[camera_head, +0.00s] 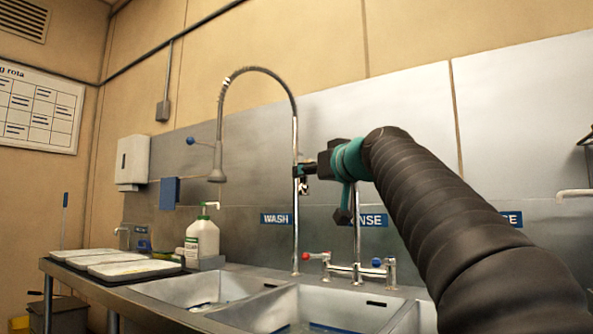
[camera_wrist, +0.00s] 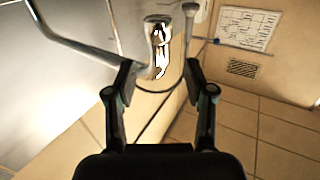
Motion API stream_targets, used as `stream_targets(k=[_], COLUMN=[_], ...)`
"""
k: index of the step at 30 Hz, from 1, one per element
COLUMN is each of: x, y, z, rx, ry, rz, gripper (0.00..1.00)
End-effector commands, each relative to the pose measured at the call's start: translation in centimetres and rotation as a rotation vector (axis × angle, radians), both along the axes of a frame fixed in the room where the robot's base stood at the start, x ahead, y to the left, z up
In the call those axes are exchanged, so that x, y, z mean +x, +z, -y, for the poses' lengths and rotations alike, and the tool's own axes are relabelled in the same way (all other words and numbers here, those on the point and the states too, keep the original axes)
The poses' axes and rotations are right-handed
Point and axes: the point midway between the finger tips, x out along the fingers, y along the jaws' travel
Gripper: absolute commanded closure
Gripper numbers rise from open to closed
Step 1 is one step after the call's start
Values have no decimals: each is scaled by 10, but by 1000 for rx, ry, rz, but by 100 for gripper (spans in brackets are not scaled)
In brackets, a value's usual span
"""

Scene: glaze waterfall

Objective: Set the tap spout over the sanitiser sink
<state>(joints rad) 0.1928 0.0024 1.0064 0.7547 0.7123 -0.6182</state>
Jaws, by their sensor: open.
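A tall chrome tap pipe (camera_head: 295,225) rises behind the sinks in the head view. Its arched hose (camera_head: 255,70) bends left to a hanging spray head (camera_head: 217,175). A second upright pipe (camera_head: 357,235) rises from the mixer with red and blue handles (camera_head: 357,270); my arm hides its top. My gripper (camera_head: 305,172) is open at the tall pipe. In the wrist view, a chrome fitting (camera_wrist: 158,32) shows between and beyond the open fingers, joined to a bent grey tube (camera_wrist: 85,55). I cannot tell whether the fingers touch it. The sanitiser sink is not clearly visible.
WASH (camera_head: 276,218) and partly hidden RINSE (camera_head: 372,220) labels are on the wall. A third label (camera_head: 512,218) is mostly covered by my arm. A soap bottle (camera_head: 202,240) and trays (camera_head: 125,265) occupy the left counter. Basins (camera_head: 185,292) lie in front.

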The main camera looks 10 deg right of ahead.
Motion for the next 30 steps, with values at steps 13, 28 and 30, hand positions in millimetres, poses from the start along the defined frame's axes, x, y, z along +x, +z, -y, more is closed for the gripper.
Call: stream_targets(k=[13,28,30], x=[42,43,43], y=[0,0,0], z=[-12,-12,-12], rx=[0,0,0], ry=[-1,-1,-1], rz=[0,0,0], gripper=[46,100,100])
